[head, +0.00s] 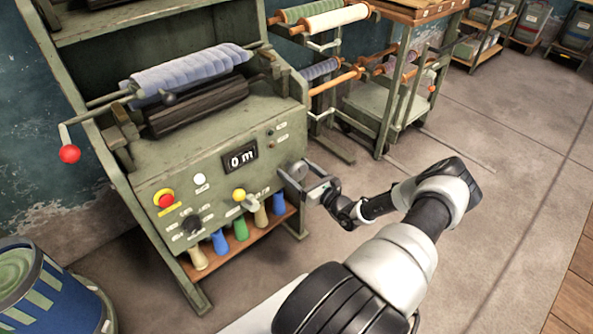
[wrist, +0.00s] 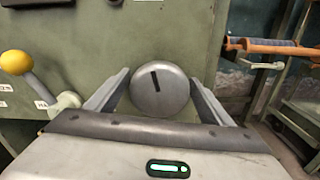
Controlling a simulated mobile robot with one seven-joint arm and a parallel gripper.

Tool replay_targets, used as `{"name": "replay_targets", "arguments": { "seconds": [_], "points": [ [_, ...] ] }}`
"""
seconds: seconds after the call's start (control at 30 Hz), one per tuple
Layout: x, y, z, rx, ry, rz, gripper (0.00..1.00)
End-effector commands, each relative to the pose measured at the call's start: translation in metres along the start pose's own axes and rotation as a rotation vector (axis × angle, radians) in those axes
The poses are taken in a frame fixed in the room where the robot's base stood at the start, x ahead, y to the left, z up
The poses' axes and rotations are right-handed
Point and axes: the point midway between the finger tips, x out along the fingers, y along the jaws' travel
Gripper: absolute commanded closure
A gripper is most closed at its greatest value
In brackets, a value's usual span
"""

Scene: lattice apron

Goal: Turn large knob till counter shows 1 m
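The large knob (wrist: 160,90) is a round grey metal disc with a dark index mark, at the right end of the green machine's front panel. It also shows in the head view (head: 297,170). My gripper (wrist: 158,92) has one finger on each side of the knob. In the wrist view the fingers look spread, with the knob between their tips; I cannot tell whether they touch it. The knob's mark points up and slightly left. The counter (head: 240,158) on the panel reads "0 m".
A yellow-balled lever (wrist: 22,66) sits left of the knob. The panel also has a red button (head: 166,200) and a black dial (head: 192,224). Coloured spools (head: 241,228) stand on a shelf below. A rack with rolls (head: 335,20) is at the right. The floor at right is clear.

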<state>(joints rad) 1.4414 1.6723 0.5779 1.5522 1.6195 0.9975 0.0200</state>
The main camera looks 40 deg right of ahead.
Motion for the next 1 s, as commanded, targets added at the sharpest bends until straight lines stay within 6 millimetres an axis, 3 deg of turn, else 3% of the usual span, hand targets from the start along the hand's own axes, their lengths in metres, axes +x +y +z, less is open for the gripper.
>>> {"name": "replay_targets", "arguments": {
  "seconds": [0.03,0.2,0.57,1.0],
  "points": [
    [-0.0002,0.0001,-0.0001,0.0,0.0,0.0,0.35],
    [-0.0003,0.0001,0.0,0.0,0.0,0.0,0.59],
    [-0.0004,0.0001,-0.0002,0.067,0.0,0.001,0.59],
    [-0.0004,-0.0009,-0.0003,0.421,-0.001,0.002,0.59]
  ]
}}
